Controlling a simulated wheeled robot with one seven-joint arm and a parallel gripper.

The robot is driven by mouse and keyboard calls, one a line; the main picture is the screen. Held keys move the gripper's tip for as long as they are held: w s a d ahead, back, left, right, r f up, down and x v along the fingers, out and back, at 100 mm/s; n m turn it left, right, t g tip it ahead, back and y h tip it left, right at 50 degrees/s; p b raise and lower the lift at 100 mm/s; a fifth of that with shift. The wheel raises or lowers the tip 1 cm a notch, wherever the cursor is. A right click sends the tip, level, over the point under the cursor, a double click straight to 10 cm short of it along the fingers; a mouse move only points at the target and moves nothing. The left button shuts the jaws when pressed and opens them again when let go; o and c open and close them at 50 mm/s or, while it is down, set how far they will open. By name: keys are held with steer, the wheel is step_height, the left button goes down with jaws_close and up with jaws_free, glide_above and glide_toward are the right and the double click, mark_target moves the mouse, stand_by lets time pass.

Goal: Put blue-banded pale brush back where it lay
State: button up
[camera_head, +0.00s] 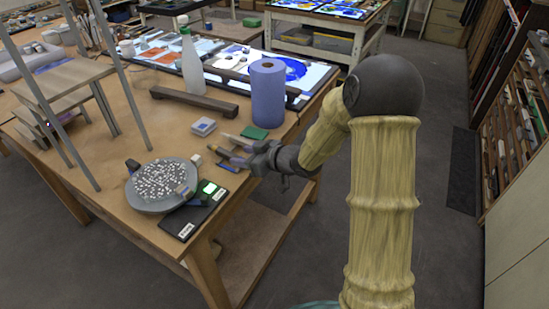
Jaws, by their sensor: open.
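My gripper (238,152) reaches in from the right, low over the near right edge of the wooden table (120,95). Its jaws are small in this view and partly hide what lies between and below them. Several slim pale and dark pieces lie at the jaws, with a blue spot (231,167) just below. One of them may be the blue-banded pale brush, but I cannot tell which, nor whether the gripper touches it.
A blue paper roll (268,92) and a white bottle (191,62) stand behind the gripper. A green pad (254,132) lies close by. A round grey tray (143,203) of white bits and a black board (184,223) are front left. Grey posts rise at left.

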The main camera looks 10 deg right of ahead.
steer(key=v, duration=1.2)
steer(key=shift+p, duration=0.3)
steer(key=shift+s+r, duration=0.1)
steer(key=s+d+m+h+p, duration=0.3)
steer(key=d+m+h+p, duration=0.15)
steer(key=d+h, duration=0.35)
steer(key=s+a+m+g+h+p, duration=0.1)
steer(key=s+m+g, duration=0.4)
steer(key=s, duration=0.8)
steer(key=shift+s+a+r+g+h+p, duration=0.35)
steer(key=shift+a+r+g+h, duration=0.15)
steer(key=shift+a+g+h, duration=0.1)
